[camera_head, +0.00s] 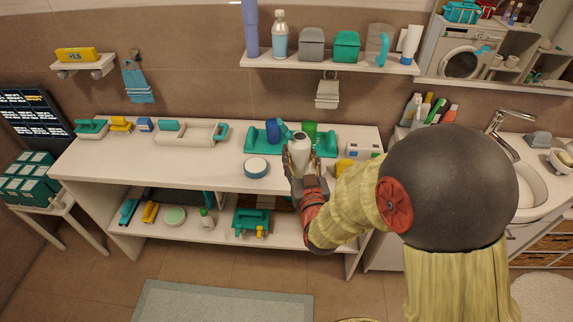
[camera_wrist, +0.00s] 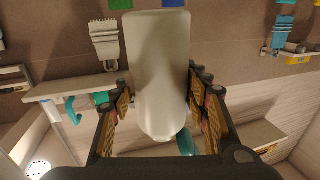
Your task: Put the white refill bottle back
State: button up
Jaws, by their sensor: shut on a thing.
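The white refill bottle (camera_head: 300,147) is in my gripper, over the counter in front of the green tray. In the wrist view the white bottle (camera_wrist: 160,75) fills the middle, with the jaws on both sides of it. My gripper (camera_head: 304,168) is shut on the bottle. The green tray (camera_head: 262,146) lies on the counter (camera_head: 215,163) and holds a blue item (camera_head: 273,132) and a green item (camera_head: 310,129). Part of the tray is hidden behind the bottle and gripper. Whether the bottle touches anything below is not clear.
A round blue-rimmed container (camera_head: 256,167) stands just left of my gripper. A yellow item (camera_head: 345,166) and a white box (camera_head: 363,149) are to the right. The wall shelf (camera_head: 330,66) above carries several bottles and bins. The counter's front left is clear.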

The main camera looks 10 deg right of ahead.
jog(key=shift+w+f+b, duration=2.65)
jog(key=shift+w+f, duration=3.25)
jog(key=shift+f, duration=0.15)
jog(key=shift+f, duration=0.1)
jog(key=shift+f, duration=0.15)
jog(key=o, duration=1.4)
jog(key=shift+o, duration=0.2)
